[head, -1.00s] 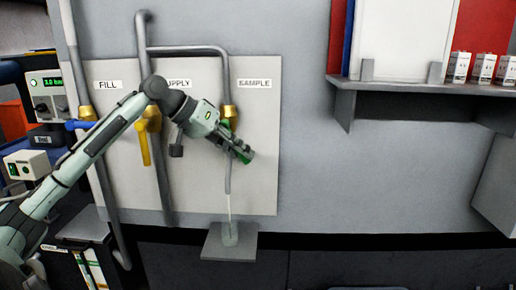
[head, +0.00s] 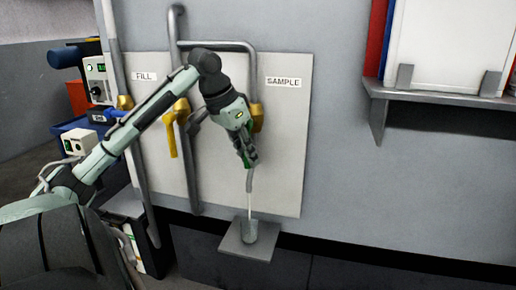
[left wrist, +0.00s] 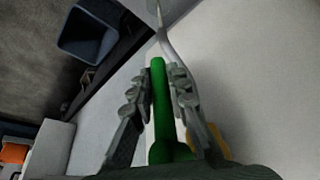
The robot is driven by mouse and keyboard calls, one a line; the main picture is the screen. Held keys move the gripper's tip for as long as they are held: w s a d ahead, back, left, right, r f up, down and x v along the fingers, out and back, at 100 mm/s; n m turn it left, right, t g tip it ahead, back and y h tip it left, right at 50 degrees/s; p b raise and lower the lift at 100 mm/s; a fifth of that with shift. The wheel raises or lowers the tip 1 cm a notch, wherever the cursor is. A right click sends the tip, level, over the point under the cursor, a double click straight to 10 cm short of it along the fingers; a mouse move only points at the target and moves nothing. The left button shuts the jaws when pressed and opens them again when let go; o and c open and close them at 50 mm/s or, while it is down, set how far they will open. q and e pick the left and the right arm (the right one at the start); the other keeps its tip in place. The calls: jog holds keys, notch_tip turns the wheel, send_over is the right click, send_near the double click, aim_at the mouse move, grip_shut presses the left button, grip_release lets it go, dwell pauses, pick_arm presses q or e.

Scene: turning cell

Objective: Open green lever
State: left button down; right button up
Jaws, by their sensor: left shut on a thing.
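The green lever (head: 245,158) is on the SAMPLE pipe's brass valve (head: 257,117); it points downward along the pipe and is mostly hidden by my gripper in the head view. In the left wrist view the green lever (left wrist: 158,100) runs between my fingers. My left gripper (head: 247,155) is shut on it, fingers pointing down; it also shows in the left wrist view (left wrist: 158,98). My right gripper is not in view.
A yellow lever (head: 172,140) hangs on the pipe left of the SAMPLE pipe. A blue lever (head: 116,114) is on the FILL pipe. A wall shelf (head: 430,97) is at right; the wall between is clear.

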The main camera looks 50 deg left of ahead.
pick_arm(q)
jog(key=shift+a, duration=0.1)
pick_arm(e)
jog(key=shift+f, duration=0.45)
pick_arm(q)
jog(key=c, duration=1.5)
grip_release()
jog(key=shift+s, duration=0.1)
jog(key=shift+o, duration=0.2)
jog(key=shift+r, duration=0.15)
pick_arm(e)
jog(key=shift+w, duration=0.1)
pick_arm(q)
jog(key=shift+s+r, duration=0.1)
jog(key=shift+r, duration=0.2)
jog(key=v, duration=1.1)
jog(key=shift+r, duration=0.1)
